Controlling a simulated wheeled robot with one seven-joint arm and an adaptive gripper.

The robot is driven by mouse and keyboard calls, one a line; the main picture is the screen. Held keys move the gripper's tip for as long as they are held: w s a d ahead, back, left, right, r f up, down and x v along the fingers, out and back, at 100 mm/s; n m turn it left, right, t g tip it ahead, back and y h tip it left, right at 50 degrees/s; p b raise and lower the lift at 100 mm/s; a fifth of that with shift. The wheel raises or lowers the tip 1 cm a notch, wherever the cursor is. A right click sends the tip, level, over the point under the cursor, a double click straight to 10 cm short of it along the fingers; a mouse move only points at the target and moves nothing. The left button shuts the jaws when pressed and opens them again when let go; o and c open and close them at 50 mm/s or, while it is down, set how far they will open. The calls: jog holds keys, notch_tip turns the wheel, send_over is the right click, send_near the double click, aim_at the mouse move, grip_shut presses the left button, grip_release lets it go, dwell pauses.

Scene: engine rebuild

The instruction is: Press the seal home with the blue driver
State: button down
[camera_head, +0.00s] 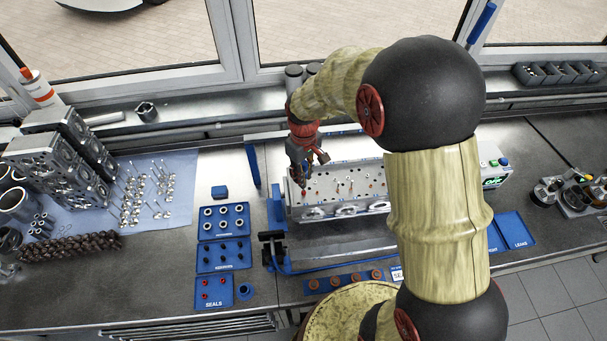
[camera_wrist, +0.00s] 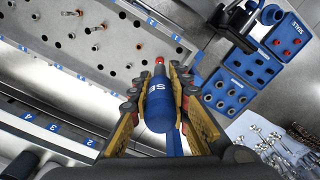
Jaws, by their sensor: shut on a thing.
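My gripper (camera_head: 303,174) is over the left end of the grey cylinder head (camera_head: 372,185) in the head view. In the wrist view my gripper (camera_wrist: 160,88) is shut on the blue driver (camera_wrist: 159,108), a thick cylinder with white letters on its side. The driver's narrow tip points toward the head's top face (camera_wrist: 60,42), near its numbered edge. A small red seal (camera_wrist: 159,61) shows right at the tip. I cannot tell whether it sits on the driver or in the head. The driver is hidden in the head view.
A blue seals tray (camera_head: 232,291) with several red seals lies left of the head, below two other blue trays. A black clamp-like fixture (camera_head: 272,248) stands at the head's lower left. Valves lie on a blue cloth (camera_head: 182,214) farther left.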

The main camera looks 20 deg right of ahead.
aim_at(304, 165)
jog(key=shift+s+f+b, duration=0.1)
jog(key=shift+f+b, duration=0.9)
jog(key=shift+f, duration=0.8)
dwell(1.6)
jog(key=shift+r, duration=0.15)
dwell(0.5)
jog(key=shift+r+p, duration=1.85)
jog(key=shift+r, duration=1.15)
jog(key=shift+r, duration=0.1)
jog(key=shift+r+p, duration=0.95)
jog(key=shift+r, duration=0.5)
jog(key=shift+f, duration=0.15)
